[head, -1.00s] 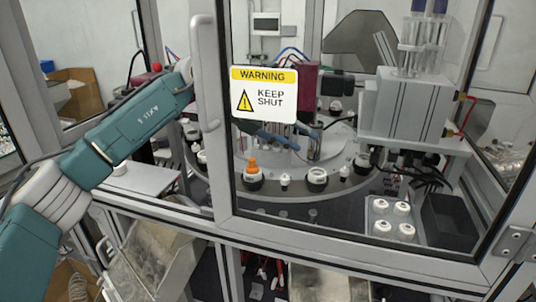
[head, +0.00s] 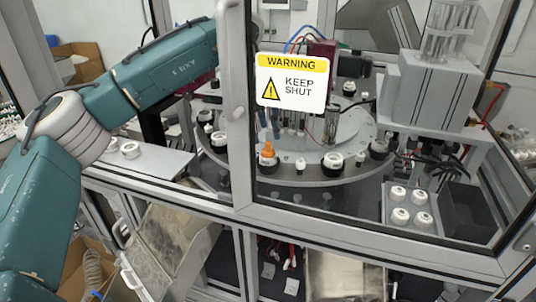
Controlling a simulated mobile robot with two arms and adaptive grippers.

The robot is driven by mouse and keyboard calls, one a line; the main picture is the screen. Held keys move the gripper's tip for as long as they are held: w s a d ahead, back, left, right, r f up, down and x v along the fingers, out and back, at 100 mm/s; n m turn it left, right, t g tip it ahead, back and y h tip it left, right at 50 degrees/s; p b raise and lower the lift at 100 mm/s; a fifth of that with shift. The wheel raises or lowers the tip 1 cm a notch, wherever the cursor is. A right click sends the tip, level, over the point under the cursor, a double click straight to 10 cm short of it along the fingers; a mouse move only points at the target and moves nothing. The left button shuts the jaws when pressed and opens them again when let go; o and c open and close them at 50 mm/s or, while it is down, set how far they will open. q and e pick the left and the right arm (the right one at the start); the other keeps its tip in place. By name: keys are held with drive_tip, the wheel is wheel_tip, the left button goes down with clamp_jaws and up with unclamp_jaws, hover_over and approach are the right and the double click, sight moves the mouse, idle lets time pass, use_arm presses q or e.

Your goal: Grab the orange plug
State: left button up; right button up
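The orange plug (head: 267,151) stands upright on a dark round holder on the rotary ring, behind the glass door. My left arm reaches in from the left and passes behind the door's frame. My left gripper (head: 269,126) shows only in part as dark bluish finger shapes behind the glass, just above the plug. The warning sign and the door frame hide the rest of it. The plug's top is close below these shapes; I cannot tell whether they touch. Whether the fingers are open or shut is unclear. My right gripper is out of view.
The glass door with its upright frame (head: 236,120) and warning sign (head: 292,82) stands in front of the ring (head: 312,181). White and black caps stand along the ring. A tray (head: 407,225) of white caps and a dark bin (head: 468,213) lie at the right.

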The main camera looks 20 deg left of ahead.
use_arm(q)
drive_tip(key=b+x, duration=0.1)
drive_tip(key=x, duration=0.3)
drive_tip(key=shift+s+d, duration=0.1)
drive_tip(key=shift+w+f, duration=0.25)
drive_tip(key=shift+f, duration=0.05)
drive_tip(key=shift+s+r, duration=0.1)
drive_tip(key=c, duration=0.9)
